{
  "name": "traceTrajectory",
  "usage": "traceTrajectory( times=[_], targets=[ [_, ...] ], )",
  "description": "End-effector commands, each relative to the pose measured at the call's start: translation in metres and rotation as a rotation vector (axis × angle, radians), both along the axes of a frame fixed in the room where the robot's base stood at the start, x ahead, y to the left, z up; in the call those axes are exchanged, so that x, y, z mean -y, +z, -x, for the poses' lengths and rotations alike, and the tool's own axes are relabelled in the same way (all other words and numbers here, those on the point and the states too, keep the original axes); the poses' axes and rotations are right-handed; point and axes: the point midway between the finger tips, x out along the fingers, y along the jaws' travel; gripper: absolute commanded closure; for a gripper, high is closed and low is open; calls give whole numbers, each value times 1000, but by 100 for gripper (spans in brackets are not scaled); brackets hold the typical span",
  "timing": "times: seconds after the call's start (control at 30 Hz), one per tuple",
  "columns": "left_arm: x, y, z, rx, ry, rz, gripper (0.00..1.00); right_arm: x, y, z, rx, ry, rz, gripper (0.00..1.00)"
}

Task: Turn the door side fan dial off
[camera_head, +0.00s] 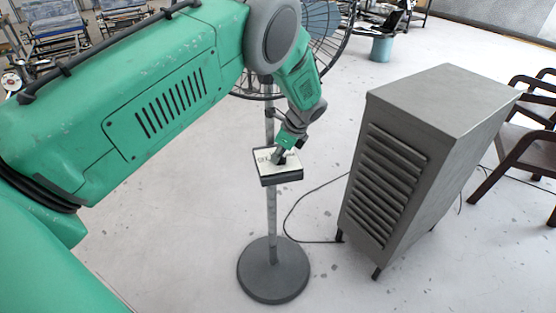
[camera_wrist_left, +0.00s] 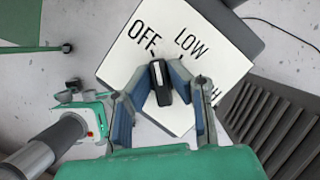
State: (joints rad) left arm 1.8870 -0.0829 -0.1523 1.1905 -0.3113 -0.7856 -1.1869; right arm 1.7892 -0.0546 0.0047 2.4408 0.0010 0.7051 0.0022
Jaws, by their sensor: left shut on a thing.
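The fan dial is a small black knob (camera_wrist_left: 161,88) on a white control plate (camera_wrist_left: 128,50) marked OFF, LOW and a partly covered third word. The knob's upper end lies close to the OFF lettering; I cannot tell its exact mark. My left gripper (camera_wrist_left: 160,76) is shut on the knob, one finger on each side. In the head view my left gripper (camera_head: 282,153) reaches down onto the control box (camera_head: 282,180) on the fan's stand. My arm hides part of the fan (camera_head: 322,22). My right gripper is not in view.
The fan's pole (camera_head: 271,215) rises from a round grey base (camera_head: 273,287). A grey louvered metal cabinet (camera_head: 440,105) stands to its right, with a cable (camera_head: 290,215) on the floor between. Dark chairs (camera_head: 525,150) are at the far right. The floor left of the base is clear.

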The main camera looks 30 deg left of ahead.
Motion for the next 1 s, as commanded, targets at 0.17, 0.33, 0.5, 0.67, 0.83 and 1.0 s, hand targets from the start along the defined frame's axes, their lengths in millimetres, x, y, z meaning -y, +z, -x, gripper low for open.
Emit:
traceTrajectory(
  times=[0.17,0.33,0.5,0.67,0.83,1.0],
  targets=[
    [2,-2,-2,6,93,4,100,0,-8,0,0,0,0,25],
    [2,-1,-2,6,148,4,100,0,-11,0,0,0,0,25],
    [2,0,-2,6,172,5,100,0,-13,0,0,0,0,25],
    [3,0,-2,6,178,5,100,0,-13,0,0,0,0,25],
    [3,0,-3,7,177,5,100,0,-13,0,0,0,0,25],
    [3,0,-3,8,177,5,66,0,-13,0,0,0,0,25]
  ],
)
